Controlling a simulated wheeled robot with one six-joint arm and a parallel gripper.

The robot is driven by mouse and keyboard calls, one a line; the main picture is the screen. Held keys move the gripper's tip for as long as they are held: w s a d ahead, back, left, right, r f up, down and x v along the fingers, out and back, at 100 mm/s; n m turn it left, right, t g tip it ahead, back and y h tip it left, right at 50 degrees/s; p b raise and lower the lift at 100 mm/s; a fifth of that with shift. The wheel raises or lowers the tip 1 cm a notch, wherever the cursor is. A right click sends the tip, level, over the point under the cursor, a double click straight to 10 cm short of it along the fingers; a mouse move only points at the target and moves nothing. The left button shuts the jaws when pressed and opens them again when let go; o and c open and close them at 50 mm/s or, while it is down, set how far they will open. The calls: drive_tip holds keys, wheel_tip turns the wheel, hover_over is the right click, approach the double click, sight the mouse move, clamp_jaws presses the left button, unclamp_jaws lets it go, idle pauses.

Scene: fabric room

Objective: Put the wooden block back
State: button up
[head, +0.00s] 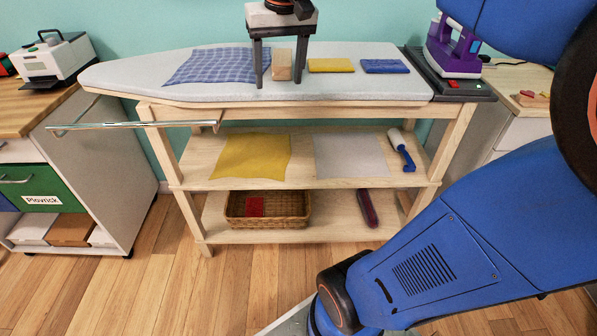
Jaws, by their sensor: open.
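The wooden block (281,64) is light tan and stands upright on the grey ironing board (350,90), near its middle. My gripper (281,82) comes down from above with its two dark fingers wide apart, one on each side of the block in the picture. Gaps show between the block and both fingers, so neither seems to touch it. The fingertips appear low, near the board's surface. Whether the block is exactly between them in depth I cannot tell.
A blue checked cloth (211,66) lies left of the gripper. Folded yellow (331,65) and blue (385,66) cloths lie right. A purple iron (453,48) stands on a dark base at the right end. Shelves below hold a basket (285,222), cloths and a lint roller (402,150).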

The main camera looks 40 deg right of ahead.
drive_tip(key=s+a+f+n+t, duration=0.1)
drive_tip(key=s+a+f, duration=0.1)
drive_tip(key=s+f, duration=0.5)
drive_tip(key=s+a+f+n+t, duration=0.1)
drive_tip(key=s+a+f+n, duration=0.1)
drive_tip(key=s+f, duration=0.6)
wheel_tip(320, 180, down, 2)
drive_tip(key=shift+s+a+f, duration=0.15)
drive_tip(key=shift+s+a, duration=0.05)
drive_tip(key=shift+a, duration=0.6)
